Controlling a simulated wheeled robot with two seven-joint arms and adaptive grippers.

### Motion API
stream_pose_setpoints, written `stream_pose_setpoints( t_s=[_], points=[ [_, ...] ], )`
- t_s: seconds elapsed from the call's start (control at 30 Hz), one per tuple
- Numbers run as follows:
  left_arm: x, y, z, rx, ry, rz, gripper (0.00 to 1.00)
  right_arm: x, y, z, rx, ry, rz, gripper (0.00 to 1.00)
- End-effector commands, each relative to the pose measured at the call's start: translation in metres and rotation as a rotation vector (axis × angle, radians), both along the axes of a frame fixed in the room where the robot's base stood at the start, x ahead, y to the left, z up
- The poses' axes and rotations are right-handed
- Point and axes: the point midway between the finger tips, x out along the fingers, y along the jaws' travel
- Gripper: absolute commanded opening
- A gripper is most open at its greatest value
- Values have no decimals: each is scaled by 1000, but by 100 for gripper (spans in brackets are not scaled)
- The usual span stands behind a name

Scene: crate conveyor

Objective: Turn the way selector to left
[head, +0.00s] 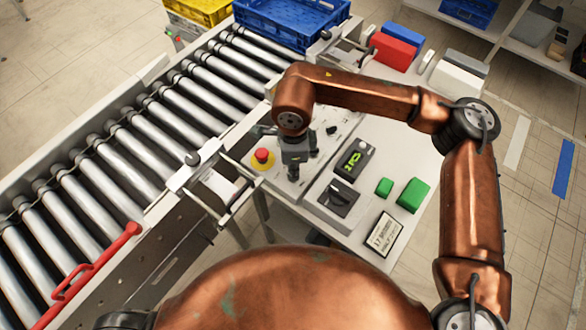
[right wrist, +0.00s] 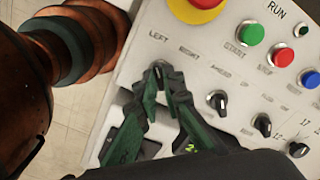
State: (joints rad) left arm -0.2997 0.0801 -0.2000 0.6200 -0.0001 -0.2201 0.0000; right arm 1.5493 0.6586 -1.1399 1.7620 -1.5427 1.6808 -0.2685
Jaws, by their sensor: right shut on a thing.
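The way selector (right wrist: 158,67) is a small dark knob on the pale control panel (right wrist: 128,62), by the printed words LEFT and RIGHT in the right wrist view. My right gripper (right wrist: 164,70) is shut on it, with its dark green fingertips around the knob. The fingers cover most of the knob, so I cannot tell which way it points. In the head view my right gripper (head: 293,176) reaches down at the panel (head: 318,148), and the selector is hidden there. My left gripper is not in view.
A red emergency button (head: 262,155) on yellow stands close to my right gripper. More black knobs (right wrist: 217,100) and green (right wrist: 250,32), red (right wrist: 280,56) and blue buttons share the panel. The roller conveyor (head: 140,135) lies left. Green blocks (head: 414,195) lie on the table.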

Motion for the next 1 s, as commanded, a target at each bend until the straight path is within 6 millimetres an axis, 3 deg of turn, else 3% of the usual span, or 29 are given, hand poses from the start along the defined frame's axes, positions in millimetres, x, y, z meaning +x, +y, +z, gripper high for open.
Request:
stream_pose_setpoints(
  t_s=[0.6, 0.63, 0.8, 1.0],
  points=[
    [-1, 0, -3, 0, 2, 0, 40, 0, 0, -1, 0, 1, 44, 0],
    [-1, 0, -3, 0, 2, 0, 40, 0, 0, -1, 0, 1, 44, 8],
    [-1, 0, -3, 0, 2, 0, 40, 0, 0, -1, 0, 0, 44, 20],
    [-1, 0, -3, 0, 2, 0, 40, 0, 0, 0, 0, 0, 44, 25]
  ],
)
